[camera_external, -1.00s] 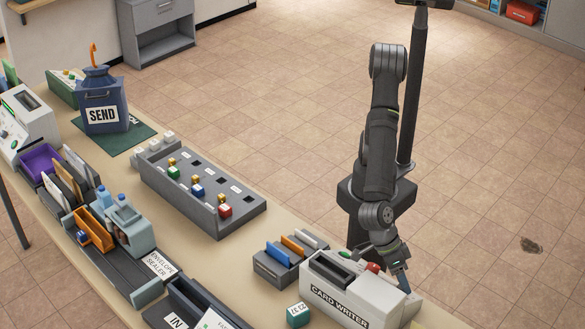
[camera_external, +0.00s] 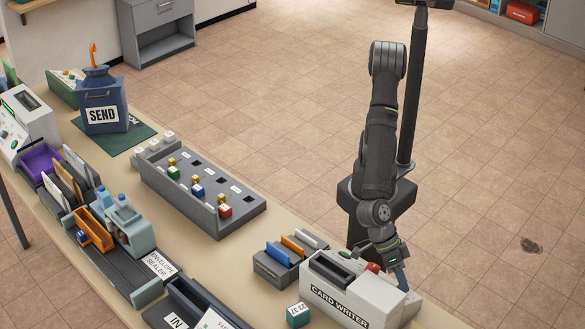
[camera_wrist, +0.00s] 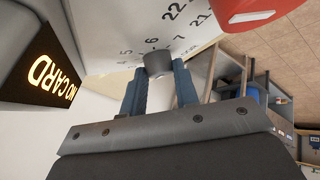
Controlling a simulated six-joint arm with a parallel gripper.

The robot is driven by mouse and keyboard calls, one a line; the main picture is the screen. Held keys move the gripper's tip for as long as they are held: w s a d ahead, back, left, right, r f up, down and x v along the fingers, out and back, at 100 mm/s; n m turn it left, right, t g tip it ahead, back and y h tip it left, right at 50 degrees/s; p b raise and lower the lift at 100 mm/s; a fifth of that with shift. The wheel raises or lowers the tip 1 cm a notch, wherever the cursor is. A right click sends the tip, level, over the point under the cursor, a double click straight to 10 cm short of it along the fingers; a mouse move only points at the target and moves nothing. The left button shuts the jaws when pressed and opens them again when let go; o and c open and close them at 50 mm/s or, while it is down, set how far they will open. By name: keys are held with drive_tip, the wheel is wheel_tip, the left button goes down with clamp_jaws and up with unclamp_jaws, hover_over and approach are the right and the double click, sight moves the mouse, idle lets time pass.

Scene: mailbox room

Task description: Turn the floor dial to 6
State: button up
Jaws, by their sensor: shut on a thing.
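The card writer (camera_external: 345,290) is a pale box at the front edge of the table. Its grey dial knob (camera_wrist: 157,63) shows in the wrist view, on a light panel with printed numbers. The 6 (camera_wrist: 151,41) is just above the knob, with 5 and 4 to its left and 7 to its right. My gripper (camera_wrist: 158,75) has its two blue-grey fingers on either side of the knob, shut on it. In the external view my gripper (camera_external: 402,278) is at the card writer's right end, where the dial is hidden. The knob's pointer mark is not clear.
A red button (camera_wrist: 245,12) stands close to the right of the dial. A lit "NO CARD" display (camera_wrist: 50,72) is on the left. A card rack (camera_external: 290,258) and a teal cube (camera_external: 298,315) are beside the card writer.

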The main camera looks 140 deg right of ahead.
drive_tip(key=shift+s+d+f+m+t+y, duration=0.1)
drive_tip(key=shift+m+t+y, duration=0.45)
drive_tip(key=shift+m, duration=0.35)
drive_tip(key=shift+s+d+f+m+t+y, duration=0.1)
drive_tip(key=shift+m+t+y, duration=0.25)
drive_tip(key=shift+m+t, duration=0.45)
drive_tip(key=shift+m, duration=0.4)
drive_tip(key=o, duration=1)
drive_tip(key=shift+r, duration=0.1)
drive_tip(key=v, duration=1.7)
drive_tip(key=shift+s+d, duration=0.2)
drive_tip(key=shift+d, duration=0.1)
